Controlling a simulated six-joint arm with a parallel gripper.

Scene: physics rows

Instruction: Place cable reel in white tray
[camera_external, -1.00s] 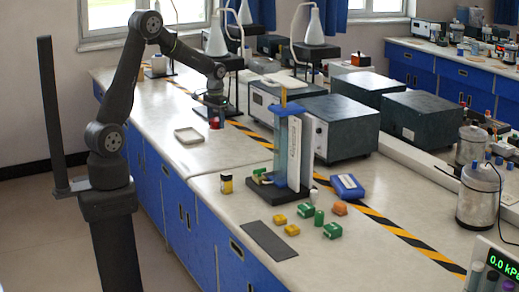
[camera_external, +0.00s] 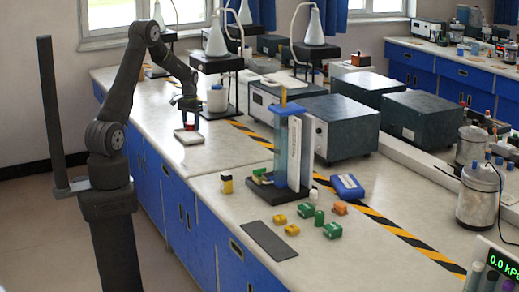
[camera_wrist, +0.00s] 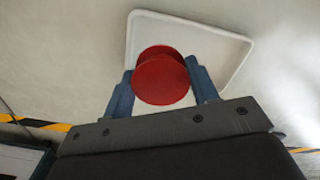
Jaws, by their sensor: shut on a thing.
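The cable reel (camera_wrist: 163,79) is red and round. In the wrist view it sits between the two blue fingers of my gripper (camera_wrist: 161,88), which is shut on it. In the external view the reel (camera_external: 190,127) shows as a small red spot under my gripper (camera_external: 189,112). The white tray (camera_wrist: 231,53) is shallow and square with rounded corners, and lies beyond the reel in the wrist view. In the external view the reel is over the tray (camera_external: 188,139). Whether it touches the tray floor cannot be told. My gripper hides part of the tray.
A lamp stand (camera_external: 216,98) stands right of the tray, near a black-yellow floor stripe (camera_external: 250,134) on the bench. A blue column device (camera_external: 288,150) and several small coloured blocks stand nearer. Bench around the tray is clear.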

